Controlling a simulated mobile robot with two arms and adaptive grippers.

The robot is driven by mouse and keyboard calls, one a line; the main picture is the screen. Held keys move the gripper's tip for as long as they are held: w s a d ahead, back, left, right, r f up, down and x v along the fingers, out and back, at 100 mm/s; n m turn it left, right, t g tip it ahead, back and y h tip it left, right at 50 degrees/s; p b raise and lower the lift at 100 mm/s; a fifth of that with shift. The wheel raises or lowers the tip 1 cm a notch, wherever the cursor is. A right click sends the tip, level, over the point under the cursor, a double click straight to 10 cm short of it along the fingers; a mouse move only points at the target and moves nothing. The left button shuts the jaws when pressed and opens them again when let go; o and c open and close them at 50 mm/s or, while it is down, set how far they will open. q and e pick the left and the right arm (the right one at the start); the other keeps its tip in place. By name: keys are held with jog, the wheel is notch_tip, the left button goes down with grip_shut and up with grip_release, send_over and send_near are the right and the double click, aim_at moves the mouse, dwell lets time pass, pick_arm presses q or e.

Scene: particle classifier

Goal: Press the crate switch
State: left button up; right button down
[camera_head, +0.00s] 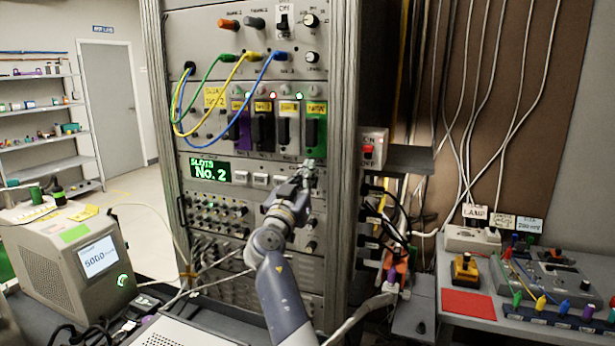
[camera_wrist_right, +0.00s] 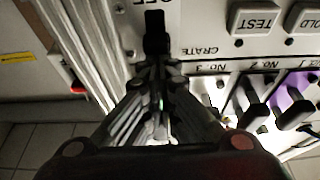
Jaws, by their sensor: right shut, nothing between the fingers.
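The crate switch (camera_wrist_right: 155,30) is a black toggle on a pale panel in the right wrist view, between an OFF marking and a CRATE label (camera_wrist_right: 198,50); the text is upside down there. My right gripper (camera_wrist_right: 153,68) is shut and empty, with its tips right by the switch; I cannot tell whether they touch. In the head view my right gripper (camera_head: 308,170) is at the rack's panel, right of the green "SLOTS No. 2" display (camera_head: 210,171), and hides the switch. My left gripper is not in view.
TEST (camera_wrist_right: 255,20) and HOLD buttons lie beside the switch in the wrist view. Slot modules, including a green one (camera_head: 314,130), sit just above the gripper in the head view. Looped cables (camera_head: 205,95) hang left. A red ON/OFF switch box (camera_head: 370,150) is right of the rack.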

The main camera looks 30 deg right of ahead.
notch_tip(320, 180, down, 3)
jog(key=b, duration=0.3)
jog(key=shift+r+b, duration=0.2)
jog(key=shift+b, duration=0.1)
jog(key=v, duration=1.2)
jog(key=shift+a, duration=0.1)
